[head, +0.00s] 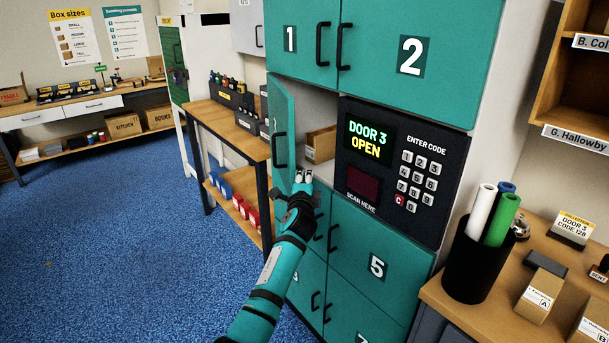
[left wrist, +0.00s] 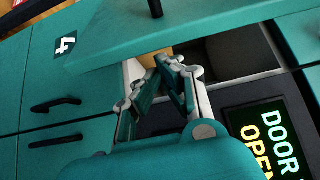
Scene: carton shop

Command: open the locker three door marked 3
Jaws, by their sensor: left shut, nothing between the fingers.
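The locker three door (head: 282,122) is a teal panel with a black handle, swung part way out to the left from its compartment. Inside the compartment stands a brown carton (head: 320,143). The display (head: 367,139) beside it reads "DOOR 3 OPEN". My left gripper (head: 303,176) is shut and empty at the lower part of the opening, close to the door's free edge. In the left wrist view the door (left wrist: 190,32) crosses the top, and the gripper fingers (left wrist: 172,68) are just below its edge. I cannot tell whether they touch it. My right gripper is not in view.
A keypad (head: 413,182) is right of the opening, with closed doors 1, 2 and 5 around it. A wooden shelf unit (head: 222,122) stands close left of the open door. A counter with a black tube holder (head: 477,263) is at right. Blue floor is free at left.

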